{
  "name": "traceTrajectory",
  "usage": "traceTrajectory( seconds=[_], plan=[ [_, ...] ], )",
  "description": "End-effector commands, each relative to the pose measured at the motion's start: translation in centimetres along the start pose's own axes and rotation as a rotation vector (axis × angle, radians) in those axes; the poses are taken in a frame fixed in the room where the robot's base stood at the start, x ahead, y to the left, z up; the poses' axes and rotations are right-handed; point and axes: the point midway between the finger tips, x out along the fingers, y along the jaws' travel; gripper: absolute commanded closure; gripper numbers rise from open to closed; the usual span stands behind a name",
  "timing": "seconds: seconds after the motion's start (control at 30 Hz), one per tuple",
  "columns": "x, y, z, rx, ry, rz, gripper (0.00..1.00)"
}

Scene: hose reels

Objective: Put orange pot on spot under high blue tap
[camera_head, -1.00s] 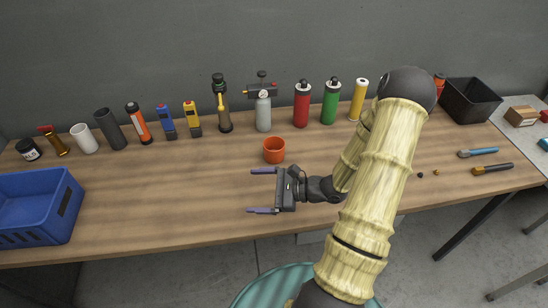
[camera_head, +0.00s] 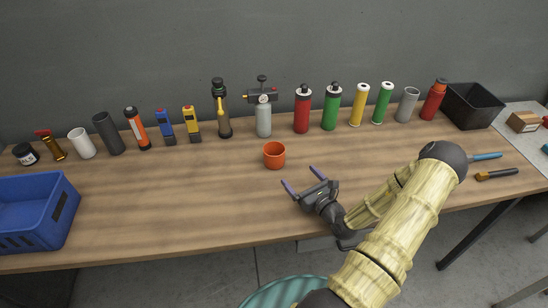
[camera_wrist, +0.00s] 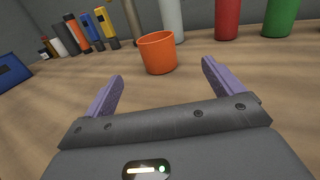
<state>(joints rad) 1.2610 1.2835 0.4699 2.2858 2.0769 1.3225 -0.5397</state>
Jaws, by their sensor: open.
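The orange pot (camera_head: 274,155) stands upright on the wooden table, near its middle, in front of the row of bottles. It also shows in the wrist view (camera_wrist: 158,53), ahead of and between my fingers. My gripper (camera_head: 299,177) is open and empty, to the right and nearer the table's front edge, with its purple fingers pointing at the pot. A gap separates the fingertips from the pot. I see no blue tap and no marked spot in either view.
A grey gas bottle with a gauge (camera_head: 263,118), a red bottle (camera_head: 302,112) and several other bottles and tools line the back of the table. A blue crate (camera_head: 38,215) stands at the left, a black bin (camera_head: 474,108) at the right. The table's middle left is clear.

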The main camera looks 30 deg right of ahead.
Motion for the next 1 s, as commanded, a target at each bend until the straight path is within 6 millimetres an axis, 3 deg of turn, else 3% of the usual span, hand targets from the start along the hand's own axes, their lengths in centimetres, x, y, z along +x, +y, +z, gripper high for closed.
traceTrajectory(
  seconds=[0.5, 0.63, 1.0],
  plan=[
    [9.2, 0.4, 0.2, -0.001, 0.0, 0.007, 0.07],
    [10.2, 0.3, 0.1, 0.001, 0.0, 0.004, 0.07],
    [10.5, 0.4, 0.1, 0.001, 0.0, 0.006, 0.07]
  ],
)
